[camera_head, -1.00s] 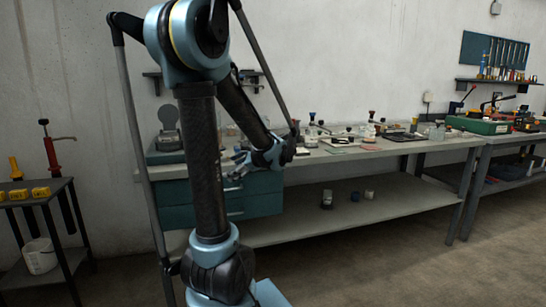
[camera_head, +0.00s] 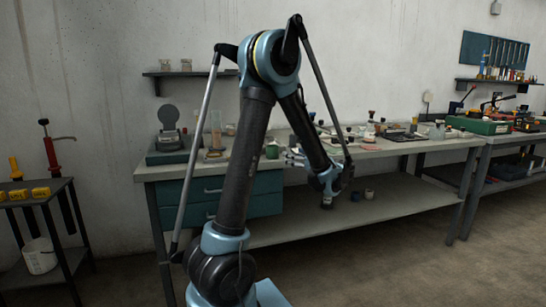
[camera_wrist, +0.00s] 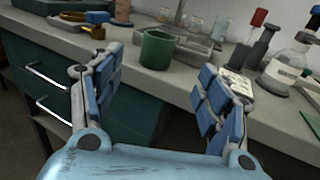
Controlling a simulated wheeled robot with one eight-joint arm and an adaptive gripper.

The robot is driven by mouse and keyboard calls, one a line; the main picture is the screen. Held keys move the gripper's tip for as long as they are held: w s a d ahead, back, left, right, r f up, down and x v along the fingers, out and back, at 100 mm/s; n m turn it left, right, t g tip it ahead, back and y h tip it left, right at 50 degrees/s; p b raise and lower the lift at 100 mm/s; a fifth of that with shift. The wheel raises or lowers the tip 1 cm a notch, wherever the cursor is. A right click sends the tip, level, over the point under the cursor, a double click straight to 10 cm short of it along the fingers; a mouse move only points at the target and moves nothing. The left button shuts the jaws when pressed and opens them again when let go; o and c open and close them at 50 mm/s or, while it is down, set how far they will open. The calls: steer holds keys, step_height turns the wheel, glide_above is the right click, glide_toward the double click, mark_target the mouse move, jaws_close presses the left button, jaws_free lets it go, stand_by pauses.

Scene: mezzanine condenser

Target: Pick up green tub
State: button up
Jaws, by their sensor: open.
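The green tub (camera_wrist: 157,50) is a small open-topped cup standing upright near the front edge of the grey workbench (camera_wrist: 275,105). In the head view the tub (camera_head: 272,151) shows small on the bench, just right of my arm. My gripper (camera_wrist: 154,66) is open and empty, its blue-padded fingers spread to left and right, with the tub seen between and beyond them. In the head view my gripper (camera_head: 293,158) points left toward the tub at the bench front. The fingers do not appear to touch the tub.
A glass bottle (camera_wrist: 290,62) and dark-handled tools (camera_wrist: 262,45) stand right of the tub. A grey tray (camera_wrist: 180,42) lies close behind it. Teal drawers (camera_wrist: 65,75) sit under the bench at left. A red-topped tool (camera_wrist: 258,18) stands farther back.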

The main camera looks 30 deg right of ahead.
mark_target(276, 151)
steer(key=w, duration=0.5)
steer(key=w+a, duration=0.1)
steer(key=w, duration=0.3)
steer(key=w+a, duration=0.1)
steer(key=w, duration=0.4)
steer(key=shift+w+a+f, duration=0.15)
steer(key=shift+w+a, duration=0.1)
steer(key=shift+w, duration=0.05)
steer(key=shift+c, duration=0.6)
steer(key=c, duration=1.1)
